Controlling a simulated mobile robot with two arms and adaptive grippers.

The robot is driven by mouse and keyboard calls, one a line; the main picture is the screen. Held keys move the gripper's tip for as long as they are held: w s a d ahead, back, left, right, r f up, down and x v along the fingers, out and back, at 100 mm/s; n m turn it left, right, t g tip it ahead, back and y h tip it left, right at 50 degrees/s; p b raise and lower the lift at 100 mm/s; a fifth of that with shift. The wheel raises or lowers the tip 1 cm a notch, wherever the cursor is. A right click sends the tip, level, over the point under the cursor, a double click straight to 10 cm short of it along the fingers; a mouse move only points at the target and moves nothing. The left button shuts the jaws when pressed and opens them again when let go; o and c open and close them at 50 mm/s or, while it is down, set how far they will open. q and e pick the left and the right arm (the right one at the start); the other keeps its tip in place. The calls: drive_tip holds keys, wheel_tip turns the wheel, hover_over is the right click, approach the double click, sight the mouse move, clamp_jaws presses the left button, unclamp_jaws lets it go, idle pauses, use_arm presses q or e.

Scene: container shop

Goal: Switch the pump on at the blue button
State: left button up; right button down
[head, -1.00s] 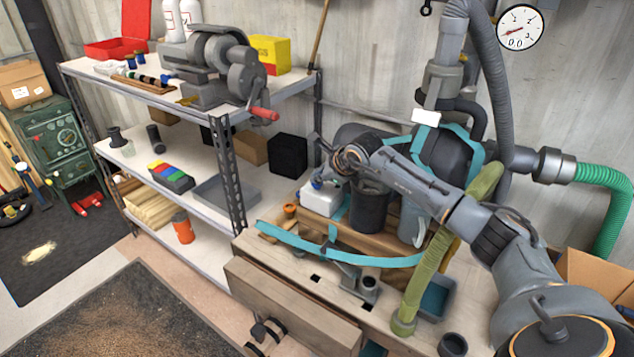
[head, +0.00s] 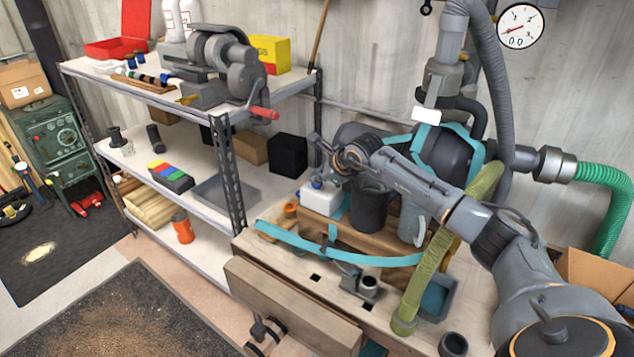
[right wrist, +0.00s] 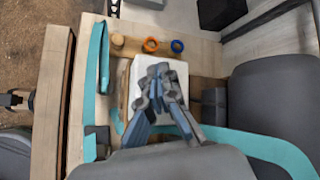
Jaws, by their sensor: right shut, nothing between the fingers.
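The white switch box (head: 320,200) stands on the workbench, with the blue button (head: 317,184) on its top. My right gripper (head: 329,168) is at the box, just above and beside the button. In the right wrist view its shut, empty fingers (right wrist: 159,75) reach over the white box (right wrist: 180,70) and hide the button. I cannot tell whether they touch it. The dark pump body (head: 448,155), with a blue strap, stands behind my right arm. The round gauge (head: 519,26) on the wall has its needle low, near 0. My left gripper is out of view.
A blue strap (head: 285,237) and a clamp (head: 368,287) lie on the bench in front of the box. A dark bucket (head: 369,210) stands right of the box. The shelf (head: 215,262) is at left.

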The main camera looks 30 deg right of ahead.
sight(318, 187)
drive_tip(key=shift+f, duration=0.35)
drive_tip(key=shift+r, duration=0.25)
drive_tip(key=shift+d, duration=0.1)
drive_tip(key=shift+r, duration=0.1)
wheel_tip(318, 187, up, 6)
drive_tip(key=p, duration=0.2)
idle(0.5)
idle(0.4)
